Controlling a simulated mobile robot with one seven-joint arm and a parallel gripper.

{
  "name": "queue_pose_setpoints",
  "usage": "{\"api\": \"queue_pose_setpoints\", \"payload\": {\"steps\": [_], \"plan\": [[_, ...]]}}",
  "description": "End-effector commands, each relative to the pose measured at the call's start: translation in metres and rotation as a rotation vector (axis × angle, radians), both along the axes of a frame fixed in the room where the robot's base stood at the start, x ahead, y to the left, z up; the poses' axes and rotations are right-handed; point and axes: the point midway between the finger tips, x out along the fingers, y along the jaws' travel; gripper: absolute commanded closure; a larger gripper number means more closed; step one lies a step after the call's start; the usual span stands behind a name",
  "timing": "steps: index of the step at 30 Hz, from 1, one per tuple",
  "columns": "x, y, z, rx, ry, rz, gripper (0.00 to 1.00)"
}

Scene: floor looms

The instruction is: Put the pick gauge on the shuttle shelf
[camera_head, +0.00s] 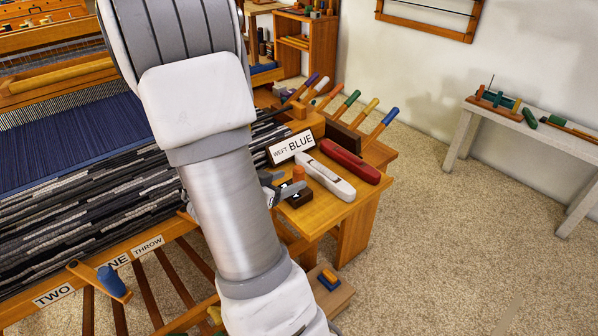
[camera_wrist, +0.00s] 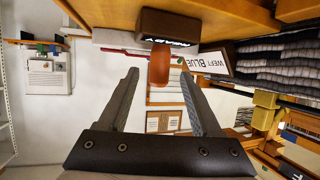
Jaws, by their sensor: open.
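A small dark block with an upright orange knob (camera_head: 298,174), which looks like the pick gauge, sits on the front corner of the wooden shuttle shelf (camera_head: 350,207). In the wrist view its orange knob (camera_wrist: 160,66) stands between and beyond my finger lines, and its dark base (camera_wrist: 180,28) meets the shelf (camera_wrist: 235,12), seen upside down. My gripper (camera_head: 272,187) is open beside the block, partly hidden behind my arm. Its two fingers show in the wrist view (camera_wrist: 160,78), apart, with a gap on each side of the knob.
A white shuttle (camera_head: 327,178) and a red shuttle (camera_head: 350,160) lie right of the block. The WEFT BLUE sign (camera_head: 291,145) stands behind it. Several coloured handles (camera_head: 347,103) rise at the back. The loom's cloth (camera_head: 75,210) is at left; open floor (camera_head: 450,240) at right.

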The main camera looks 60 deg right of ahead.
Motion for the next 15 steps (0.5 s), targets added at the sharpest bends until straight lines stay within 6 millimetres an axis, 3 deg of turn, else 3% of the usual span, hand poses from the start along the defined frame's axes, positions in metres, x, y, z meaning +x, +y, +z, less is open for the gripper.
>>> {"api": "queue_pose_setpoints", "payload": {"steps": [6,15], "plan": [[0.001,0.03,0.014,0.0,0.0,0.002,0.34],[0.002,0.038,0.015,0.003,-0.003,0.005,0.34]]}}
